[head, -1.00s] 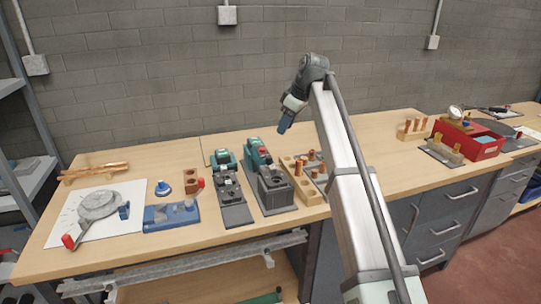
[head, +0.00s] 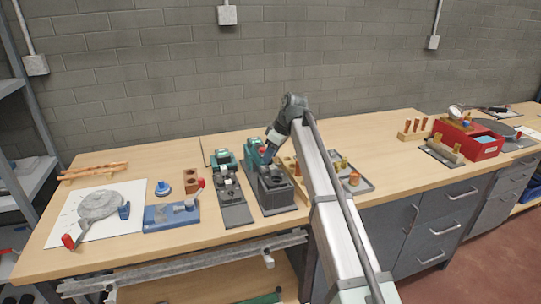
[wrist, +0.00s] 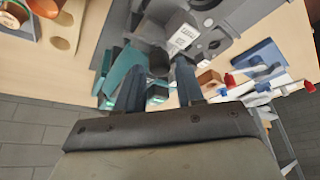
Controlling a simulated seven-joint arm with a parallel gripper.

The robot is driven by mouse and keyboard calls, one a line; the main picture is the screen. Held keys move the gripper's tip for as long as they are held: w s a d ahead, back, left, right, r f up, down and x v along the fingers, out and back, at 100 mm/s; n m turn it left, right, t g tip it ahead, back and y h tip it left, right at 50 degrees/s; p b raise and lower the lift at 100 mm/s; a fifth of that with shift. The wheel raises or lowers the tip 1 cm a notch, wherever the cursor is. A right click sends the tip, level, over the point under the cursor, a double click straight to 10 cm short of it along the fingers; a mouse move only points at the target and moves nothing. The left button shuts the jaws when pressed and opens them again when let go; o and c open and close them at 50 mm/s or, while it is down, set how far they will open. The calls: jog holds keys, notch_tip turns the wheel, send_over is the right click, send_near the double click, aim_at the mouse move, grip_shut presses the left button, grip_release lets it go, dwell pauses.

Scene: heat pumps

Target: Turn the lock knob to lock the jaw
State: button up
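Two grey fixtures with teal parts stand side by side on the bench. The right fixture (head: 276,193) has a grey body and a teal upright behind it; the left fixture (head: 232,195) is lower. My gripper (head: 268,153) is at the top of the right fixture, close to its teal part. In the wrist view my gripper (wrist: 160,68) has two dark blue fingers spread apart, with no held object visible. Beyond the fingers are a light block (wrist: 183,38) and grey parts with round openings. I cannot tell which part is the lock knob or the jaw, or whether the fingers touch anything.
A blue fixture (head: 158,218) with a red-tipped lever stands left, beside a white sheet (head: 75,228) bearing a round grey tool. A grey tray (head: 362,184) with copper parts lies right of my arm. The bench front between fixtures is clear.

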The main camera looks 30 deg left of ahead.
jog(key=shift+a+f, duration=0.15)
jog(key=shift+f, duration=0.15)
grip_shut()
dwell(0.3)
jog(key=m+t, duration=0.1)
jog(key=m, duration=0.3)
jog(key=shift+s+m+t, duration=0.2)
jog(key=shift+m+t, duration=0.2)
jog(key=shift+a+m+t+h, duration=0.1)
jog(key=shift+m+t+h, duration=0.3)
jog(key=shift+m, duration=0.9)
jog(key=shift+m+t+h, duration=0.4)
jog(key=shift+m, duration=0.9)
